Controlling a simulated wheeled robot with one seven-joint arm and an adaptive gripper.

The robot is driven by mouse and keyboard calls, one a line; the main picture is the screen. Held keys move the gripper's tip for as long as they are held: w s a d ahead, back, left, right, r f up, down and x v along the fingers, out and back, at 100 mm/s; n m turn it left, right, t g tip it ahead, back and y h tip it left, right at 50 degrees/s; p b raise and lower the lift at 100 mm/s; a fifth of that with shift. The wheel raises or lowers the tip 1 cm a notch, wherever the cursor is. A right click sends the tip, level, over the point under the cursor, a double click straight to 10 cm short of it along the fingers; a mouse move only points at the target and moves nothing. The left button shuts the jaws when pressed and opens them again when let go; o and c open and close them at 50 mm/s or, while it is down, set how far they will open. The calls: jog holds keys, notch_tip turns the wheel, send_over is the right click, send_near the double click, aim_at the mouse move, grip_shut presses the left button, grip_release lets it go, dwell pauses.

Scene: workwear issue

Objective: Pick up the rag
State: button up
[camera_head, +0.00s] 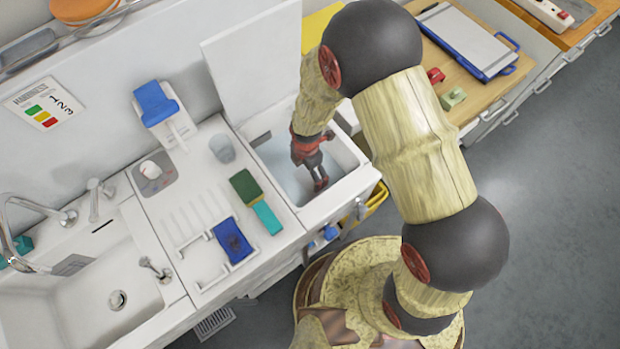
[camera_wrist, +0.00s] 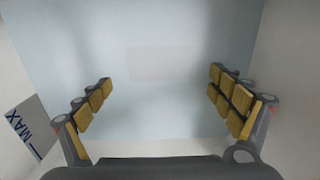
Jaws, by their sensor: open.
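My gripper (camera_head: 318,178) reaches down inside a white basin (camera_head: 345,187) with a pale blue interior. In the wrist view my gripper (camera_wrist: 160,88) is open, its yellow-padded fingers wide apart with nothing between them. A faint pale rectangle (camera_wrist: 165,63) shows below the fingers on the pale blue surface; I cannot tell what it is. No rag is clearly seen in the basin. A crumpled blue cloth-like thing (camera_head: 232,240) lies in a white rack on the counter, left of the basin. Another blue thing (camera_head: 155,102) sits on a white stand. I cannot tell which is the rag.
The basin's white lid (camera_head: 255,65) stands raised behind it. A green and teal brush-like thing (camera_head: 256,200) and a grey cup (camera_head: 222,148) are on the counter beside the basin. A sink (camera_head: 85,300) is at left. The basin walls stand close around my gripper.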

aim_at(308, 179)
jog(key=shift+o, duration=0.4)
jog(key=shift+d+f+b, duration=0.1)
jog(key=shift+f+b, duration=0.6)
jog(key=shift+f, duration=2.1)
jog(key=c, duration=0.3)
